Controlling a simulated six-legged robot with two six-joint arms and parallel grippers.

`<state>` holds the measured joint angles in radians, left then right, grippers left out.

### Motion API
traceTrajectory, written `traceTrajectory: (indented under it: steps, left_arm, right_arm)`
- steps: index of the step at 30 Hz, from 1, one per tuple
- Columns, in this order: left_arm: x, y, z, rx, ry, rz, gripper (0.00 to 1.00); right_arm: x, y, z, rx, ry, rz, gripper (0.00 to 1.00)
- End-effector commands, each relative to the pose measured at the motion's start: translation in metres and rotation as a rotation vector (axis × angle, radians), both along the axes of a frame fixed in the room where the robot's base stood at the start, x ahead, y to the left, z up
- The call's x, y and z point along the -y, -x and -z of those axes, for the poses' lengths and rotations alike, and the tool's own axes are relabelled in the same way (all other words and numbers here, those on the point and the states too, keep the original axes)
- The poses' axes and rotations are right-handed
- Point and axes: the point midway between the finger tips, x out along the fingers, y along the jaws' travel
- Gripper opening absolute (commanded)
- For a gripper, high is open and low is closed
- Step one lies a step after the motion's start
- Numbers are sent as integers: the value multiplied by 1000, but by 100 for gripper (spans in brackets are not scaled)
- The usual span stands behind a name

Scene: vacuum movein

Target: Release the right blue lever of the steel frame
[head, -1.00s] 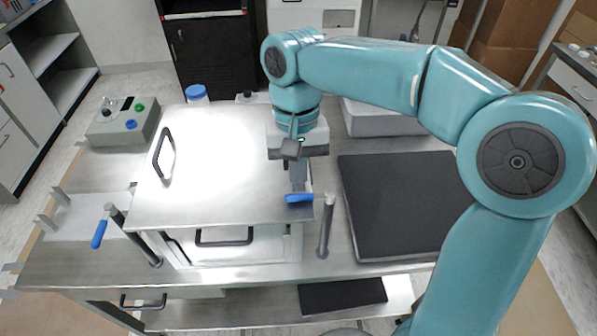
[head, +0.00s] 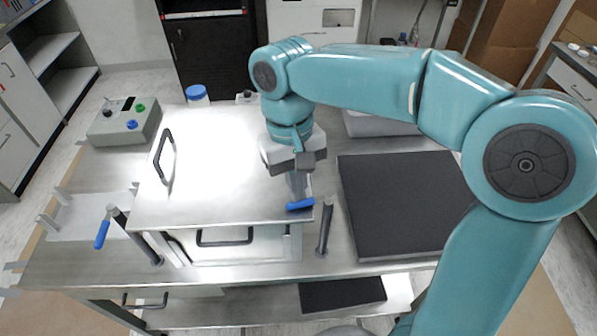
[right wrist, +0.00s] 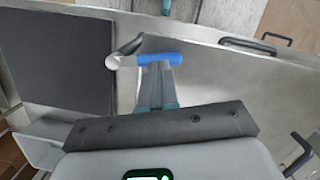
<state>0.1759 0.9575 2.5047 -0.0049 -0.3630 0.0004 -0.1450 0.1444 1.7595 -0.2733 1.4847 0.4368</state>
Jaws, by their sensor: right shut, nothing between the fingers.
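The steel frame (head: 205,210) is a box with a flat shiny top and a front handle. Its right blue lever (head: 300,204) lies near the top's front right corner, roughly crosswise. In the right wrist view the lever (right wrist: 160,59) runs sideways, its grey end by a post. My right gripper (head: 297,187) is shut and empty, its fingertips at the lever; the right wrist view shows the fingers (right wrist: 157,72) against or just over it. I cannot tell whether they touch. The left blue lever (head: 102,234) hangs tilted beside its post. My left gripper is out of view.
A grey post (head: 325,225) stands at the frame's front right. A black mat (head: 405,205) covers the table's right side. A control box (head: 125,122) with buttons sits back left. A blue-capped bottle (head: 197,93) stands behind the frame. My right arm spans the right side.

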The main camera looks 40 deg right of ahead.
Motion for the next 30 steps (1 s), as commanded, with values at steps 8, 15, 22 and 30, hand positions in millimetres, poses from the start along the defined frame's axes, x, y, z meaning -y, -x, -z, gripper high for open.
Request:
traceTrajectory:
  steps: [8, 15, 22, 30]
  left_arm:
    - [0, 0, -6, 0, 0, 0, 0]
    - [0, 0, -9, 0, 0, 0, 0]
    - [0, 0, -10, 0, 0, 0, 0]
    - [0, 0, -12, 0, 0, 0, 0]
  right_arm:
    - [-7, 14, -1, 0, 0, -261, 0]
    - [-9, 27, 0, -1, 1, -490, 0]
    - [-9, 40, 0, 0, 1, -708, 0]
    - [-5, 54, 0, -1, 0, -951, 0]
